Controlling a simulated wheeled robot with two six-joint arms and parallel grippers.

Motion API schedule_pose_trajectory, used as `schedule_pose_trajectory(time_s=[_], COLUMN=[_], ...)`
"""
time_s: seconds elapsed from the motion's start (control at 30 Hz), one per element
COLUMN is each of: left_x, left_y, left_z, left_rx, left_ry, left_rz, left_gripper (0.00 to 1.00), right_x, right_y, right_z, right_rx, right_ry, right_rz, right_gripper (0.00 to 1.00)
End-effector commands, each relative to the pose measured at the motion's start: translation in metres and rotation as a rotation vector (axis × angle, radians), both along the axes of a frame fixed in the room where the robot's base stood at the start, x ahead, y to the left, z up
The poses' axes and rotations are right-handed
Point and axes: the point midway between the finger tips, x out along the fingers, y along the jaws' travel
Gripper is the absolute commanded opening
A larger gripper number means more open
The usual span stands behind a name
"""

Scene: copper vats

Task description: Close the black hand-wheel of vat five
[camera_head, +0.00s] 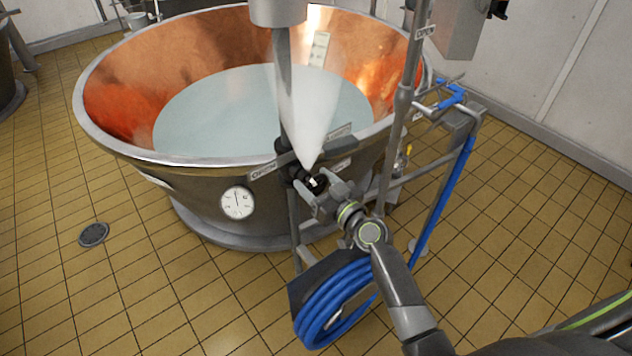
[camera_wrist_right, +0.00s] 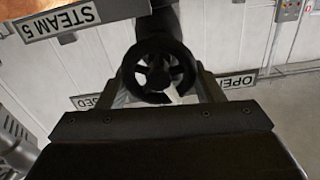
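The black hand-wheel (camera_wrist_right: 158,70) fills the middle of the right wrist view, a spoked ring under the plate marked STEAM 5 (camera_wrist_right: 62,22). In the head view, the hand-wheel (camera_head: 318,182) is small and partly hidden at the front rim of the copper vat (camera_head: 130,152). My right gripper (camera_head: 318,188) is at the wheel, its fingers apart on either side of the ring; in the right wrist view, the gripper (camera_wrist_right: 160,88) faces it squarely. Whether the fingers touch the ring I cannot tell. My left gripper is not in view.
An OPEN plate (camera_wrist_right: 238,80) and a partly hidden CLOSED plate (camera_wrist_right: 88,101) flank the wheel. A vertical pipe (camera_head: 402,100) rises right of my gripper. A coiled blue hose (camera_head: 325,305) hangs below. The tiled floor (camera_head: 530,240) at right is largely clear.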

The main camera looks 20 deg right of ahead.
Motion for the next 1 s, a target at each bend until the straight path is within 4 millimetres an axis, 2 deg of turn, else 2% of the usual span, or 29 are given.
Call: schedule_pose_trajectory(time_s=[0.03, 0.13, 0.57, 1.0], left_x=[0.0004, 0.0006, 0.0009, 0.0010], left_y=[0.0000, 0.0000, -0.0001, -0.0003], left_z=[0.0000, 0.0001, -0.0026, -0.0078], left_rx=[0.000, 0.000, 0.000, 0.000], left_ry=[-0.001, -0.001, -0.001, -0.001], left_rz=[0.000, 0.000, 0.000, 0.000], left_gripper=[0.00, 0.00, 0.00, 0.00], right_x=[-0.0002, -0.0002, 0.0001, 0.0013], right_y=[-0.0001, -0.0001, -0.0012, -0.0049], right_z=[-0.0001, -0.0001, -0.0008, -0.0022], right_rx=[0.000, 0.000, 0.094, 0.449], right_ry=[0.000, 0.000, 0.034, 0.164], right_rz=[0.000, 0.000, 0.000, 0.000], right_gripper=[0.50, 0.38, 0.38, 0.38])
